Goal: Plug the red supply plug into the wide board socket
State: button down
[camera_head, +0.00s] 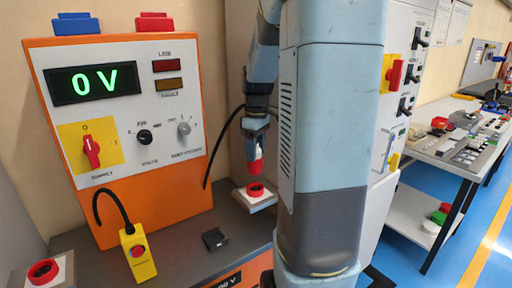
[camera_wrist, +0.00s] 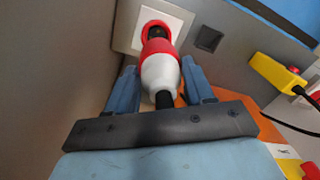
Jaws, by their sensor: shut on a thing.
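The red supply plug has a red front and a white rear body with a black cable end. My gripper (camera_head: 256,143) is shut on the red supply plug (camera_head: 256,166), one finger on each side of its white body (camera_wrist: 160,75). In the head view the plug hangs nose down just above a red round socket (camera_head: 256,190) on a white plate, with a small gap between. In the wrist view the plug's nose overlaps the socket's red ring (camera_wrist: 154,26) and hides part of its opening. Another red socket (camera_head: 43,271) sits at the lower left.
An orange supply cabinet (camera_head: 140,130) shows "0 V" and has a red rotary switch (camera_head: 91,150) on yellow. A yellow box with a red button (camera_head: 138,252) and a small dark block (camera_head: 214,239) are on the grey bench. My arm hides much of the middle.

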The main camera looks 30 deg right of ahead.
aim_at(256, 171)
jog(key=shift+f, duration=2.35)
jog(key=shift+f, duration=1.55)
jog(key=shift+c, duration=1.7)
grip_release()
jog(key=r, duration=1.3)
jog(key=shift+w+d+r, duration=0.2)
jog(key=shift+d+r, duration=0.1)
jog(key=shift+d, duration=0.05)
